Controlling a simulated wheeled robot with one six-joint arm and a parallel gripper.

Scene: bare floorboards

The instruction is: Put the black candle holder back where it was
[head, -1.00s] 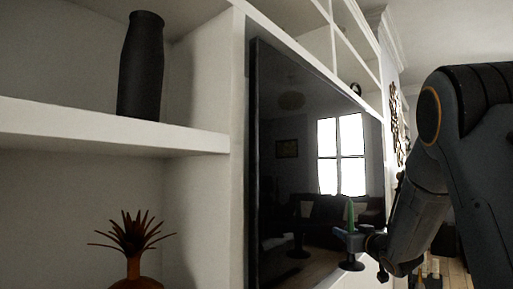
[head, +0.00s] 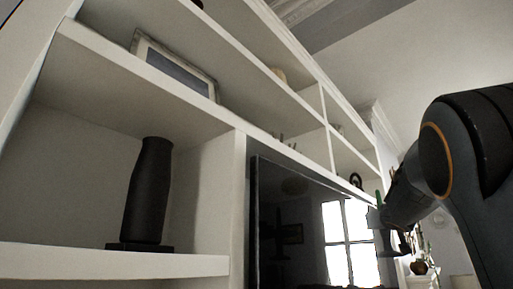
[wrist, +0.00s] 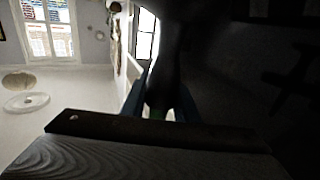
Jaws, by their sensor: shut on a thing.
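My gripper (head: 376,218) is at the right in the head view, near the upper right corner of the television. It is shut on the black candle holder (head: 387,242), which hangs below the jaws as a small dark shape. The fingers hide part of the holder.
A white shelf unit (head: 120,265) fills the left and middle. A black vase (head: 148,195) stands in its left bay. A framed picture (head: 175,70) leans on the shelf above. The dark television (head: 290,230) is right of the vase bay. A small dark ornament (head: 356,180) sits above the television.

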